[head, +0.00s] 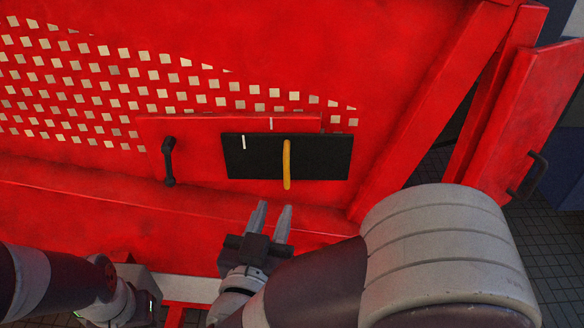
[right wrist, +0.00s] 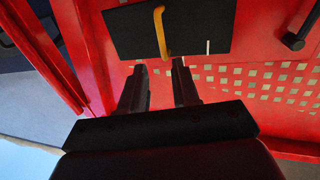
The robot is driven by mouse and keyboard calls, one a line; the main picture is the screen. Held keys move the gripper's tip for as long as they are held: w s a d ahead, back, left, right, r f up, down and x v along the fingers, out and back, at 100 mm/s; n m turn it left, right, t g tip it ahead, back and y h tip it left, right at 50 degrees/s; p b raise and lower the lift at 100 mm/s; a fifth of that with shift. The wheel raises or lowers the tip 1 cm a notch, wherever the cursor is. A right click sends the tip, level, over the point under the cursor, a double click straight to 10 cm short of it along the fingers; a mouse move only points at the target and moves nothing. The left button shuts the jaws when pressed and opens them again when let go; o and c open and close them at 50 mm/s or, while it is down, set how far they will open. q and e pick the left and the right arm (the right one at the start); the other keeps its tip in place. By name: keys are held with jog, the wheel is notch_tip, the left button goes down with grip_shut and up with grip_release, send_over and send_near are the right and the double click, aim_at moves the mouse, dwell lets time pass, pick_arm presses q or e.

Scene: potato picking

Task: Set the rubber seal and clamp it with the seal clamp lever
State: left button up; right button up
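The black rubber seal (head: 262,158) is a flat dark rectangle against the red panel, shifted right of the red plate behind it. It has a short white mark near its left end; a white mark on the red plate sits further right, so the two do not line up. The orange clamp lever (head: 287,165) stands upright across the seal and also shows in the right wrist view (right wrist: 160,32). My right gripper (head: 274,207) is open and empty, just below the lever, apart from it. My left arm's end (head: 125,298) is low at the left; its fingers cannot be made out.
A black handle (head: 168,162) sits on the red plate left of the seal. A perforated red panel (head: 100,85) lies behind. A red post and an open red door with a dark handle (head: 530,175) stand at the right. A red ledge runs below.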

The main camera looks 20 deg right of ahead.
aim_at(286, 174)
jog(key=p+x, duration=0.2)
jog(key=x, duration=0.8)
jog(key=shift+a, duration=0.1)
jog(key=shift+w+d, duration=0.25)
jog(key=shift+w, duration=0.4)
jog(key=shift+f, duration=0.1)
grip_shut()
